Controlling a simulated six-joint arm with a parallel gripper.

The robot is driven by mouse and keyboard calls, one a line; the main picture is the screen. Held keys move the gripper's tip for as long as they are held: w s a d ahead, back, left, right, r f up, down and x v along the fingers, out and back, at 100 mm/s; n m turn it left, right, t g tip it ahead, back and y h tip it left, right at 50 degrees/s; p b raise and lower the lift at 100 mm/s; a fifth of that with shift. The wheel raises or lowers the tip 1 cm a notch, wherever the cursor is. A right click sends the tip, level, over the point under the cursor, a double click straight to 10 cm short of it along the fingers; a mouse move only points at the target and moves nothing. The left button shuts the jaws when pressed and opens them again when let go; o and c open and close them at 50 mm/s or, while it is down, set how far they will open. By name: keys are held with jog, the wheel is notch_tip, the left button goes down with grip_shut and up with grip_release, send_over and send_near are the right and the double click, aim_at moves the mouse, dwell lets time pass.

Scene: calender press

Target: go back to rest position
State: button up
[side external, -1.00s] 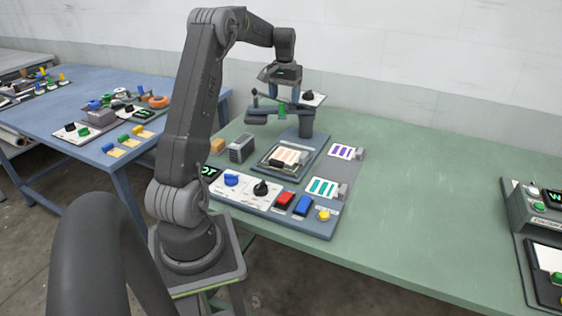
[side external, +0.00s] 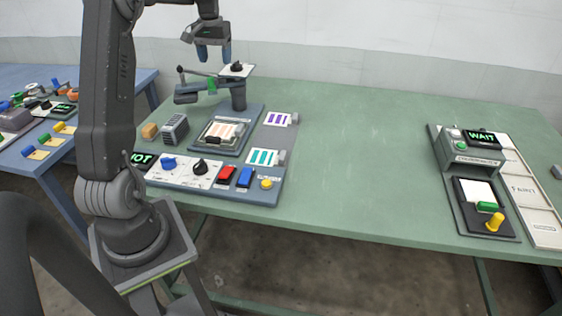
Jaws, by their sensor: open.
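My gripper (side external: 213,54) is open and empty, with its blue fingers pointing down. It hangs in the air above the back of the press station, close over the swing arm (side external: 203,91) with its green part and the post. The picture does not settle whether a finger touches anything there.
The green table (side external: 350,130) is clear between the press station and a second machine (side external: 470,150) at the right, whose display reads WAIT. A blue table (side external: 100,85) with small parts stands at the left. A pale wall (side external: 400,40) runs behind.

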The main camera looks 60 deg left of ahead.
jog(key=s+d+r+m+t+y, duration=0.1)
jog(key=d+r+m, duration=0.15)
jog(key=d, duration=0.95)
jog(key=d+r+m+t, duration=0.15)
jog(key=d+r, duration=0.25)
jog(key=d, duration=0.8)
jog(key=s+d+f+m+t+h, duration=0.1)
jog(key=s+d+f+m+t, duration=0.2)
jog(key=s+d, duration=1)
jog(key=d+f+m, duration=0.1)
jog(key=d, duration=0.2)
jog(key=shift+s+d+f, duration=0.15)
jog(key=shift+s+d, duration=0.1)
jog(key=shift+s, duration=0.1)
